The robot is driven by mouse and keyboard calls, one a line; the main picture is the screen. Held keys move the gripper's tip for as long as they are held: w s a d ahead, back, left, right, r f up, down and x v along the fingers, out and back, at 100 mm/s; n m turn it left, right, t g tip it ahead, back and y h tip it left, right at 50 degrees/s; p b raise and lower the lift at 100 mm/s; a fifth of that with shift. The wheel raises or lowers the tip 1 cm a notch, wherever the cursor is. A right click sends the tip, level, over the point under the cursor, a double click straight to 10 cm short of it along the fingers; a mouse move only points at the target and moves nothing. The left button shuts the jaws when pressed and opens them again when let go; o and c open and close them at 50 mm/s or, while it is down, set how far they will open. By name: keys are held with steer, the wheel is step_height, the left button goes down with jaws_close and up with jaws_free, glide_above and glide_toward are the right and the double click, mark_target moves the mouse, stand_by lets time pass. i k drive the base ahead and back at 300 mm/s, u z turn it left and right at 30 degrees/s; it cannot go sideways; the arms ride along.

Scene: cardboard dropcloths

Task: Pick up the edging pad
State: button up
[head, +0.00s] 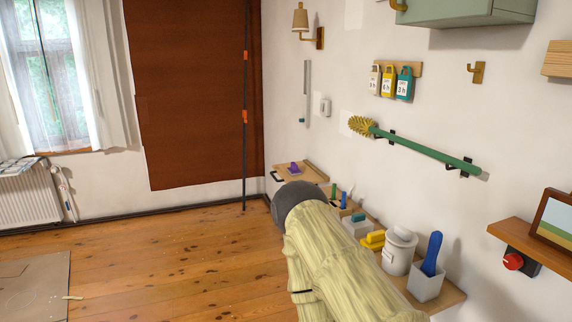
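I cannot tell for certain which object is the edging pad. A small yellow block-like tool (373,239) lies on the wooden wall shelf, left of a white lidded tub. A pale grey block with a teal top (356,225) sits just behind it. A small purple object (294,168) lies on a wooden surface farther back. My arm, in a cream wrinkled cover with a dark grey rounded end, reaches up from the bottom centre and hides part of the shelf. My gripper's fingers do not show.
The white tub (399,251) and a grey holder (427,284) with a blue-handled tool (432,254) crowd the shelf's near end. A green long-handled brush (420,148) hangs above. A picture ledge (521,240) juts out at right. Wooden floor (170,260) at left is mostly clear.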

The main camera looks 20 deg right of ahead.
mark_target(294, 170)
steer(key=i, duration=1.55)
steer(key=z, duration=0.75)
steer(key=i, duration=1.25)
steer(key=u, duration=0.05)
